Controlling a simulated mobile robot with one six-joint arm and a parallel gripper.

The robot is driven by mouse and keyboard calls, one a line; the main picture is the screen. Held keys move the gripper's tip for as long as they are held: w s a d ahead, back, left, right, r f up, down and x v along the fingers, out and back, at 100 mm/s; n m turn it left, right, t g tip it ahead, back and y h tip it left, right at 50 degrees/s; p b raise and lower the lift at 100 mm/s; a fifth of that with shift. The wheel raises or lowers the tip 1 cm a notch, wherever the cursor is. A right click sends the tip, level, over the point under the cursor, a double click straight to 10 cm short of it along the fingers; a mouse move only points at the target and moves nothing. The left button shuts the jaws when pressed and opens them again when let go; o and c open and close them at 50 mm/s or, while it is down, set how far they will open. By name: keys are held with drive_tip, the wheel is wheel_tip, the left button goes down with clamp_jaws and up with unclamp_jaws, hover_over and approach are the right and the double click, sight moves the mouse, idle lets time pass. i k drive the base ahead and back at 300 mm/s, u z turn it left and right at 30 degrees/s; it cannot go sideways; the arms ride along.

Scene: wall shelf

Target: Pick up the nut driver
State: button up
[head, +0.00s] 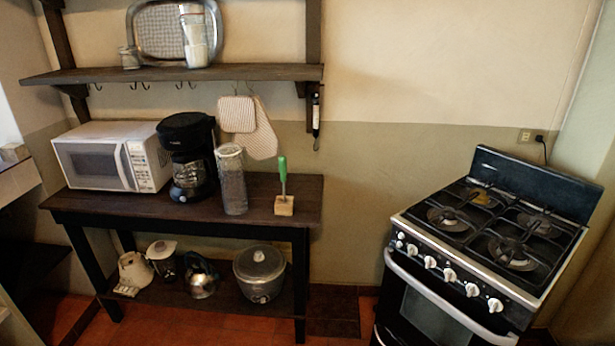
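The nut driver (282,170) has a green handle and a thin shaft. It stands upright, with its lower end in or on a small light wooden block (284,206). The block sits near the right end of the dark wooden table (262,204). My gripper does not show in the head view.
A tall clear container (232,180) stands close left of the block. Further left are a black coffee maker (187,150) and a white microwave (105,158). A shelf (225,73) with hanging mitts is above. A stove (480,260) stands right, across a gap.

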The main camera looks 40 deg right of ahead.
sight(283, 160)
drive_tip(key=z, duration=0.85)
drive_tip(key=k, duration=1)
drive_tip(key=i, duration=0.8)
